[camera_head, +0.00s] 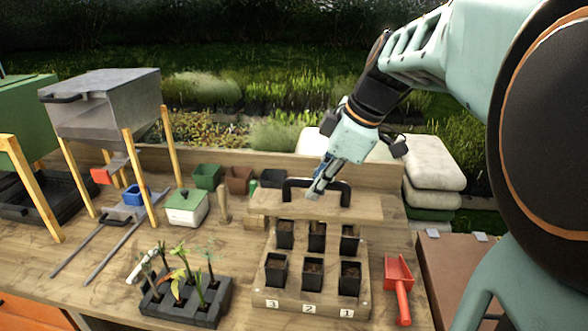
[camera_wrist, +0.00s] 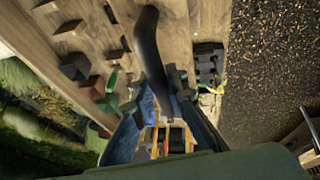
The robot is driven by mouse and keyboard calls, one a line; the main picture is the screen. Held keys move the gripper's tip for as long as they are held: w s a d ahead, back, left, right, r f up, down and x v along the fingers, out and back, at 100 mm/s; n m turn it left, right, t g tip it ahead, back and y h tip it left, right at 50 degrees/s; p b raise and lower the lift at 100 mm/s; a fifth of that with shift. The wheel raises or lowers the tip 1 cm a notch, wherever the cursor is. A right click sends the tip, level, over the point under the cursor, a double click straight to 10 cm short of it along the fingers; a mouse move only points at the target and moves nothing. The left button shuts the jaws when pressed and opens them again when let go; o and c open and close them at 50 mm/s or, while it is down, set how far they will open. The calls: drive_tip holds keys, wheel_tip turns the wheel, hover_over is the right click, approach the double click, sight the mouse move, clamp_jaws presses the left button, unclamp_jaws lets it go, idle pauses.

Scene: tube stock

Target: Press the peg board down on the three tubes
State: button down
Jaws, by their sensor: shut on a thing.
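The peg board (camera_head: 375,208) is a wooden slab with a black arched handle (camera_head: 346,192), at the back of a wooden stand (camera_head: 310,305). My gripper (camera_head: 316,190) is shut on the handle, which also shows between the fingers in the wrist view (camera_wrist: 148,45). The stand holds two rows of black square tubes. The front three (camera_head: 276,270), (camera_head: 313,272), (camera_head: 350,275) contain dark soil and stand behind the labels 3, 2, 1. The back three are close to the board's front edge.
A dark tray of seedlings (camera_head: 185,305) stands left of the stand. A red scoop (camera_head: 400,285) lies right of it. A lidded box (camera_head: 186,208) and small pots (camera_head: 207,177) are behind left. A grey hopper (camera_head: 105,105) on wooden legs stands at the far left.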

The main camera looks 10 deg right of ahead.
sight(316, 225)
drive_tip(key=shift+s, duration=0.4)
drive_tip(key=shift+f+b, duration=3.15)
drive_tip(key=shift+f, duration=1.05)
drive_tip(key=shift+b, duration=0.3)
drive_tip(key=shift+f+b, duration=0.75)
drive_tip(key=shift+f, duration=0.1)
drive_tip(key=shift+f+b, duration=0.75)
drive_tip(key=shift+b, duration=0.1)
drive_tip(key=shift+f+b, duration=0.85)
drive_tip(key=shift+b, duration=0.55)
